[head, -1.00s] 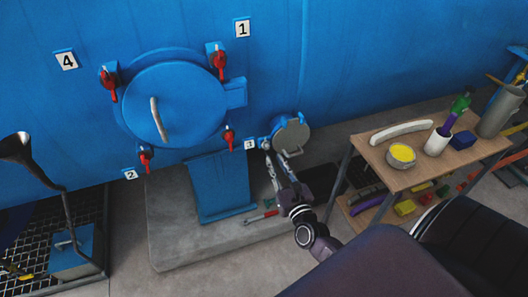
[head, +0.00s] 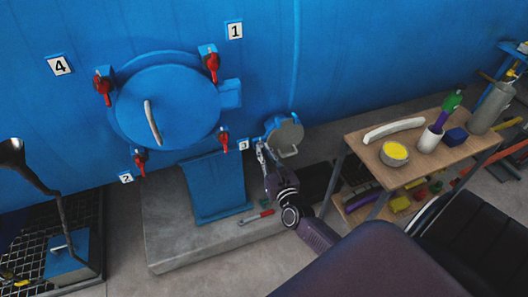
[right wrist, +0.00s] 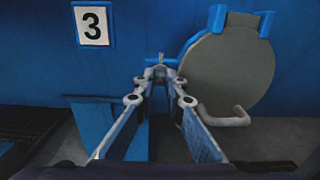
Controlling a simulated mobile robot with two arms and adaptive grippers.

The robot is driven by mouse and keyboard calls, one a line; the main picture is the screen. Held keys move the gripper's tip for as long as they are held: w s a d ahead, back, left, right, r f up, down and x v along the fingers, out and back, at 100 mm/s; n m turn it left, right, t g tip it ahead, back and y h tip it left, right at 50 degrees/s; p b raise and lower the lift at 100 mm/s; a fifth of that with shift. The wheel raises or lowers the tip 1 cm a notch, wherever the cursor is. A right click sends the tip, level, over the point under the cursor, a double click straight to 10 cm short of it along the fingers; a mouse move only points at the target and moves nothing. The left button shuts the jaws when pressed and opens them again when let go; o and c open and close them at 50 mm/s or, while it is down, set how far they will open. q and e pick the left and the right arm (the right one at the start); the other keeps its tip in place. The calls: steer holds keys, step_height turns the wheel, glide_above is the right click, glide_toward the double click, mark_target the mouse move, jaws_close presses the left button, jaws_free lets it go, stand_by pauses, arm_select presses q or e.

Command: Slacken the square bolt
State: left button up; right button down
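The square bolt (right wrist: 160,60) is a small metal piece on a blue fitting beside the round grey hatch (right wrist: 228,75), right of the number 3 plate (right wrist: 93,24). In the head view the hatch (head: 284,134) is low on the blue wall and the bolt is too small to make out. My right gripper (head: 264,148) reaches up to the fitting. In the right wrist view its fingertips (right wrist: 160,72) are close together at the bolt, seemingly shut on it, and partly hide it. My left gripper is not in view.
A large blue door (head: 168,102) with red clamps is left of the hatch.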

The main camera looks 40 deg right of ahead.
steer(key=shift+n, duration=0.5)
steer(key=n+p, duration=0.1)
steer(key=n, duration=1.3)
steer(key=n+p, duration=0.1)
steer(key=n, duration=1.3)
steer(key=shift+f+n, duration=0.2)
steer(key=shift+n, duration=0.1)
stand_by(0.3)
steer(key=c, duration=2.3)
jaws_free()
